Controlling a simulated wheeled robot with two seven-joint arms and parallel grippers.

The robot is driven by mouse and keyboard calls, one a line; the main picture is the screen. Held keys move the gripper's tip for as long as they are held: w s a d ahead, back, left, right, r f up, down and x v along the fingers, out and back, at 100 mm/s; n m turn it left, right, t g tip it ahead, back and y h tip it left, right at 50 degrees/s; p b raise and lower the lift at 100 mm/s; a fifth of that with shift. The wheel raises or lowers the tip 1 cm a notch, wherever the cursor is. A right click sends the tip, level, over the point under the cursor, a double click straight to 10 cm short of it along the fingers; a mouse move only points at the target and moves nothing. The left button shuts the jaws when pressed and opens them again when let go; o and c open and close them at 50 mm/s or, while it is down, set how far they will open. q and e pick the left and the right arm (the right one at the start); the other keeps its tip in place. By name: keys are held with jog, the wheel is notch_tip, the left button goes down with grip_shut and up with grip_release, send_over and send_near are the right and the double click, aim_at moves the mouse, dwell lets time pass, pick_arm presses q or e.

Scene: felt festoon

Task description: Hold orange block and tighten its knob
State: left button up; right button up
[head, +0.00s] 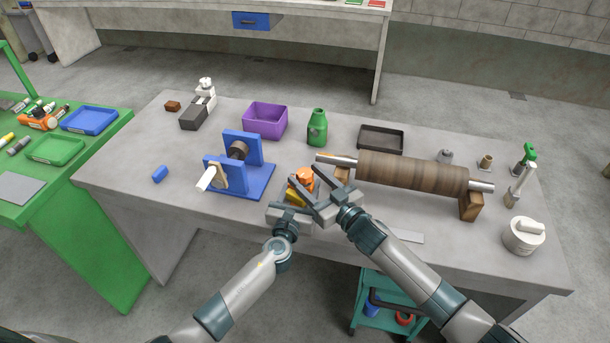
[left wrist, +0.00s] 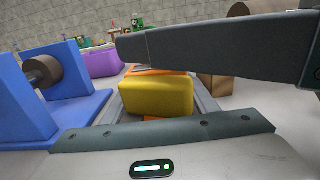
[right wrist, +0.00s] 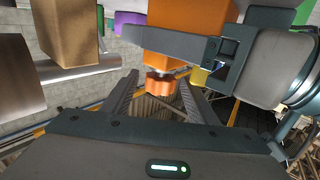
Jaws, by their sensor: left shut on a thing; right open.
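The orange block (right wrist: 185,20) shows in the right wrist view, which appears upside down, with its orange knob (right wrist: 160,85) on a short metal shaft. In the head view the orange knob (head: 304,175) tops the assembly, with a yellow part (head: 293,194) in front. My left gripper (head: 289,205) is shut on the block; in the left wrist view the yellow part (left wrist: 157,96) sits between its fingers, with orange showing behind and below. My right gripper (head: 328,190) is open, its fingers around the knob's sides; contact is unclear. Its dark bar (left wrist: 220,50) crosses the left wrist view.
A blue stand with a crank (head: 255,178) is left of the block, and a long brown roller (head: 412,172) on wooden supports is close on the right. A purple bin (head: 265,121) and green bottle (head: 317,130) stand behind.

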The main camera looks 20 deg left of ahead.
jog(key=shift+x, duration=0.8)
jog(key=c, duration=1.1)
jog(key=shift+o, duration=0.2)
